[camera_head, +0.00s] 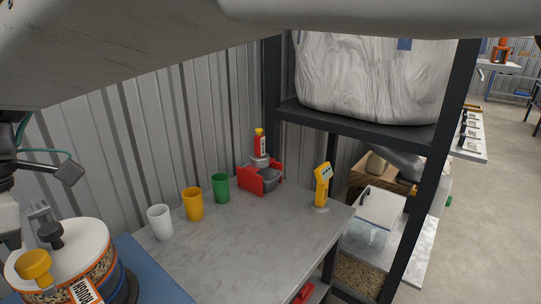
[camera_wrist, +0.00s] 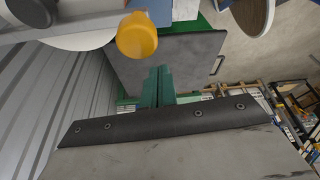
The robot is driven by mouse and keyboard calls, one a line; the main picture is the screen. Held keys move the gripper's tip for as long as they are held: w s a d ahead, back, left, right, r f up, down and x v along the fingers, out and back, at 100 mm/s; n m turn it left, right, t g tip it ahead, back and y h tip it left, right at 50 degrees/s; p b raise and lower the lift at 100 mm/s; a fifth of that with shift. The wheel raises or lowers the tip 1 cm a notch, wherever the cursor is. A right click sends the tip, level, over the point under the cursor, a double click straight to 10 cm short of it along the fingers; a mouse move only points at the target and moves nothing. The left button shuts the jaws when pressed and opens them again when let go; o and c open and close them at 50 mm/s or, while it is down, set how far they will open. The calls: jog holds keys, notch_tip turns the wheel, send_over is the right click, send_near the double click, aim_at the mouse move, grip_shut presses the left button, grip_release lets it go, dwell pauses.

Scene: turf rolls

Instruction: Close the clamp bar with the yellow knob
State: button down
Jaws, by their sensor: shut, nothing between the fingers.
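The yellow knob (camera_head: 35,266) shows at the lower left of the head view, over the white top of a round container (camera_head: 88,242). In the wrist view the yellow knob (camera_wrist: 137,36) is large, at the top, at the right end of the pale clamp bar (camera_wrist: 72,31). I cannot tell how far the bar is swung. My gripper (camera_wrist: 158,70) shows as two green fingers, shut together and empty. In the wrist view their tips lie below and slightly right of the knob, apart from it in the picture. The depth between them is unclear.
A dark knob (camera_head: 50,235) stands beside the yellow one. On the grey worktop (camera_head: 235,250) are white (camera_head: 160,222), yellow (camera_head: 193,204) and green (camera_head: 221,188) cups, a red holder (camera_head: 262,178) and a yellow handheld device (camera_head: 322,185). A dark shelf frame (camera_head: 428,190) stands right.

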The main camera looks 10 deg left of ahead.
notch_tip(320, 180, up, 9)
jog(key=w+m, duration=0.1)
jog(key=w, duration=0.1)
jog(key=w+d+f+m+t, duration=0.1)
jog(key=w+d+f+m, duration=0.2)
jog(key=w+d+m, duration=0.5)
jog(key=w+d+f+m+t, duration=0.1)
jog(key=d+f+m, duration=0.25)
jog(key=d, duration=0.75)
jog(key=w+d+f+m, duration=0.3)
jog(key=w+d+m, duration=0.25)
jog(key=d, duration=0.45)
jog(key=s+d+f+m+t, duration=0.1)
jog(key=s+d+f+m, duration=0.2)
jog(key=d+m, duration=0.4)
jog(key=s+d+f+m+t+h, duration=0.1)
jog(key=d+m, duration=0.5)
jog(key=d, duration=1.7)
notch_tip(320, 180, down, 2)
jog(key=shift+s+d+f+m+t, duration=0.1)
jog(key=shift+s+d+m+t, duration=0.3)
jog(key=shift+s, duration=0.6)
